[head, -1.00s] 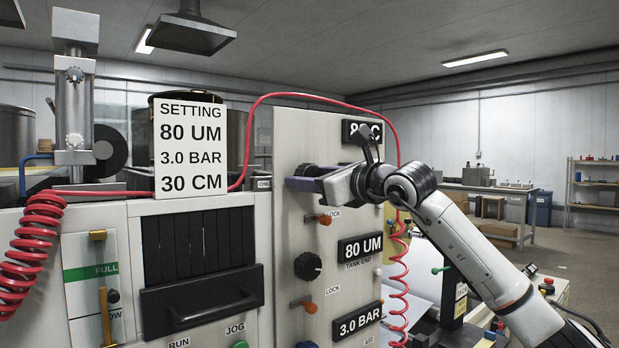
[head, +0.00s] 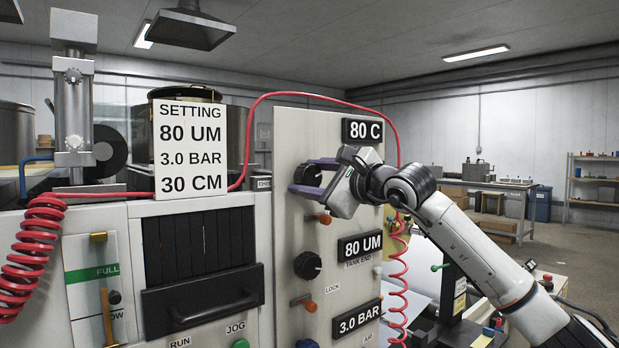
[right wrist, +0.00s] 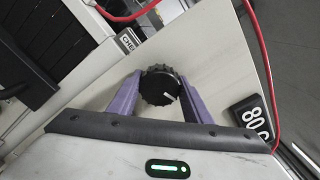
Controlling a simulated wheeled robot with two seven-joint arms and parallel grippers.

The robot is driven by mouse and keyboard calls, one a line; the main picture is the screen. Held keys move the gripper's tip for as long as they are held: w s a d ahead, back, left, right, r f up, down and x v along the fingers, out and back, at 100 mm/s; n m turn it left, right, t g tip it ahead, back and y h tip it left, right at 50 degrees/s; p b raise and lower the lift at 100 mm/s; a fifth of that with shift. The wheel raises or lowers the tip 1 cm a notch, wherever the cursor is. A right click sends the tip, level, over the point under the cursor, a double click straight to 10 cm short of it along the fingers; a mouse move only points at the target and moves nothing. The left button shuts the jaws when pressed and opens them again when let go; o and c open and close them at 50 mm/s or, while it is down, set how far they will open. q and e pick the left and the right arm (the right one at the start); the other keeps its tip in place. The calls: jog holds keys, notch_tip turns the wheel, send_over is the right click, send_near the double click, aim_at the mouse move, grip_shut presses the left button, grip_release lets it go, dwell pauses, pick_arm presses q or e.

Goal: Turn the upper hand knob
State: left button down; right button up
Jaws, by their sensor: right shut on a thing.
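The upper hand knob (head: 308,173) is a black ribbed dial high on the pale panel, left of the "80 C" display (head: 362,131). My right gripper (head: 306,181) reaches it from the right, with purple fingers around it. In the right wrist view the knob (right wrist: 159,90) sits between the two fingers (right wrist: 159,84), which are shut on its sides. Its white pointer mark is visible, tilted toward the lower right of that view. The fingers partly cover the knob in the head view. My left gripper is not in view.
Below are an orange lock lever (head: 324,219), a second black knob (head: 308,265) and the "80 UM" display (head: 360,247). A red hose (head: 399,150) runs over the panel and down behind my right wrist. A setting card (head: 190,150) stands at left.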

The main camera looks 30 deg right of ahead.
dwell(0.3)
jog(key=o, duration=1.1)
jog(key=shift+c, duration=0.2)
jog(key=shift+s+d, duration=0.1)
jog(key=shift+s, duration=0.4)
jog(key=s+b, duration=0.3)
jog(key=s, duration=0.6)
jog(key=shift+s+d, duration=0.15)
jog(key=shift+d, duration=0.15)
